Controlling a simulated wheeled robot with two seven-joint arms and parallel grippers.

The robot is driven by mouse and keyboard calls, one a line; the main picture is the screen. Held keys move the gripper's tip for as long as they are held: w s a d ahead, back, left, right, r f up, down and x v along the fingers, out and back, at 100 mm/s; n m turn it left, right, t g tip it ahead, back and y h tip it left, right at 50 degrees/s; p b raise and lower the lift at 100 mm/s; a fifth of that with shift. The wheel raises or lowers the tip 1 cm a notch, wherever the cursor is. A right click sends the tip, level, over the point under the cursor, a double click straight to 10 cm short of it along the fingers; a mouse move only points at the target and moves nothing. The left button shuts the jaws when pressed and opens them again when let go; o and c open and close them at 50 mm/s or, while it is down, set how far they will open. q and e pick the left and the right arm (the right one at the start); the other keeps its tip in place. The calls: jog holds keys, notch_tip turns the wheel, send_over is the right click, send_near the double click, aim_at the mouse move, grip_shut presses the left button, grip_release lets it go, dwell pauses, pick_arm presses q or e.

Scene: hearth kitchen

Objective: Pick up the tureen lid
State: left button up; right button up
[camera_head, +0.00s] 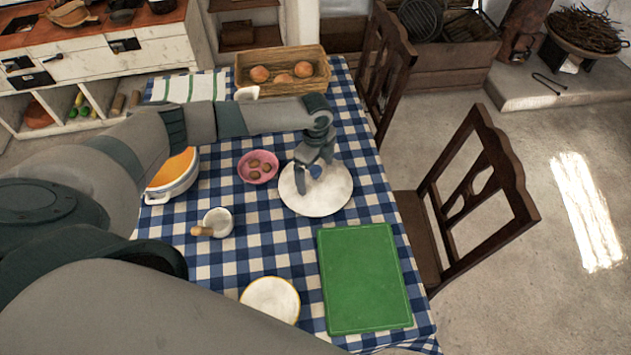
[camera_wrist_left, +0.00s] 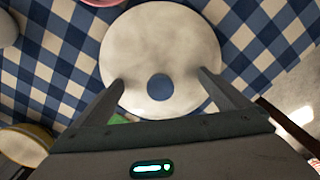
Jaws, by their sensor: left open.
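The tureen lid (camera_head: 322,200) is a round white disc lying on the checked tablecloth, right of the pink bowl. It also fills the middle of the left wrist view (camera_wrist_left: 160,40), with a round blue knob (camera_wrist_left: 160,87) on it. My left gripper (camera_head: 313,172) is over the lid, pointing down. Its fingers are open, one on each side of the knob in the left wrist view, with a gap on both sides. I cannot tell exactly how high the fingertips are. The open tureen (camera_head: 175,185), with orange contents, is partly hidden behind my left arm. My right gripper is not seen.
A pink bowl (camera_head: 258,178) with small brown items stands left of the lid. A green board (camera_head: 364,280), a yellow-rimmed plate (camera_head: 270,299) and a white mortar (camera_head: 219,221) lie nearer. A wicker basket (camera_head: 283,84) with buns stands behind. Wooden chairs (camera_head: 500,170) flank the right edge.

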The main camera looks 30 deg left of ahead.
pick_arm(q)
jog(key=shift+s+r, duration=0.1)
jog(key=shift+s, duration=0.1)
jog(key=c, duration=2.3)
grip_shut()
jog(key=shift+s, duration=0.1)
jog(key=shift+r+b, duration=0.15)
jog(key=shift+b, duration=0.3)
jog(key=r, duration=0.1)
jog(key=r+b, duration=0.1)
jog(key=r, duration=0.1)
jog(key=shift+d+r+b, duration=0.25)
jog(key=shift+b, duration=0.05)
jog(key=s+d+r+b, duration=0.3)
jog(key=s+d+r, duration=0.3)
jog(key=d+r, duration=0.1)
jog(key=shift+s+d, duration=0.25)
jog(key=shift+d, duration=0.6)
